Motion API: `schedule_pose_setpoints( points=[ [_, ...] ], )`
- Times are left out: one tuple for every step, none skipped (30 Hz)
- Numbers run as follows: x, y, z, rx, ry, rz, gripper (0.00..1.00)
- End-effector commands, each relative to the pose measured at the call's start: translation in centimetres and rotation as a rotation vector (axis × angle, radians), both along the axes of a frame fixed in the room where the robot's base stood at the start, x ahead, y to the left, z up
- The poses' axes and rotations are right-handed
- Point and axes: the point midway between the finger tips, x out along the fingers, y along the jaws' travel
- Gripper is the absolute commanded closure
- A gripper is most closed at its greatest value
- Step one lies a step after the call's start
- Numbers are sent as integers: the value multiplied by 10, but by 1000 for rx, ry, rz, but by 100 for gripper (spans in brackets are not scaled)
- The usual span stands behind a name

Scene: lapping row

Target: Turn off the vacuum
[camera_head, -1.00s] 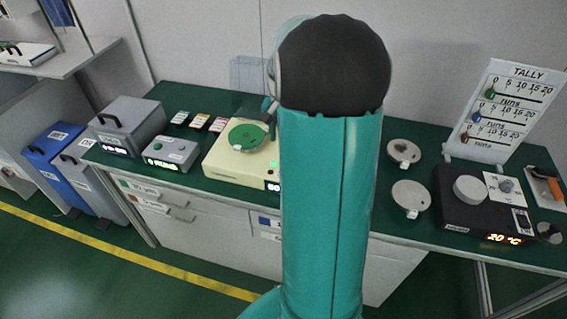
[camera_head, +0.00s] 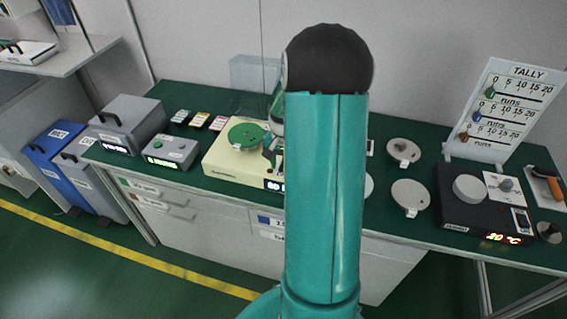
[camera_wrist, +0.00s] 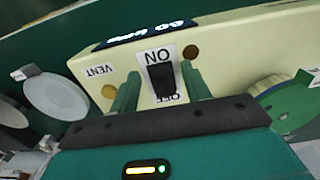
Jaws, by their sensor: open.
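A cream machine (camera_head: 222,166) with a green disc (camera_head: 243,134) on top stands on the bench, partly hidden by my arm. In the wrist view, the cream body (camera_wrist: 228,42) carries a black rocker switch (camera_wrist: 161,81) on a white plate. The plate reads ON on the display side and OFF on the side nearer my gripper, upside down here. My gripper (camera_wrist: 160,74) is open, its two green fingers on either side of the switch plate. Contact with the switch cannot be told. In the head view, my arm hides the switch and most of the gripper.
A VENT label (camera_wrist: 100,71) and a brass-coloured round part (camera_wrist: 109,91) lie beside the switch. A small grey box (camera_head: 171,152) with a green button stands left of the cream machine. Grey discs (camera_head: 410,195), a black hotplate-like unit (camera_head: 462,214) and a tally board (camera_head: 503,110) are right.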

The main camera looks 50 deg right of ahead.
Motion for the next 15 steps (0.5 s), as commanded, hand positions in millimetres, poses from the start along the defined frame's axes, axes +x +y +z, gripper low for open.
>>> schedule_pose_setpoints(
  points=[
    [0, 0, 0, 0, 0, 0, 57],
    [0, 0, 0, 0, 0, 0, 63],
    [0, 0, 0, 0, 0, 0, 70],
    [0, 0, 0, 0, 0, 0, 76],
    [0, 0, 0, 0, 0, 0, 82],
    [0, 0, 0, 0, 0, 0, 90],
    [0, 0, 0, 0, 0, 0, 96],
    [0, 0, 0, 0, 0, 0, 97],
    [0, 0, 0, 0, 0, 0, 97],
    [0, 0, 0, 1, 0, -1, 97],
    [0, -1, 0, 4, 2, -1, 97],
    [0, -1, 0, 10, 6, -2, 97],
    [0, -1, 0, 19, 11, -3, 97],
    [0, -2, 0, 30, 18, -4, 97],
    [1, -3, 0, 47, 28, -4, 97]
  ],
)
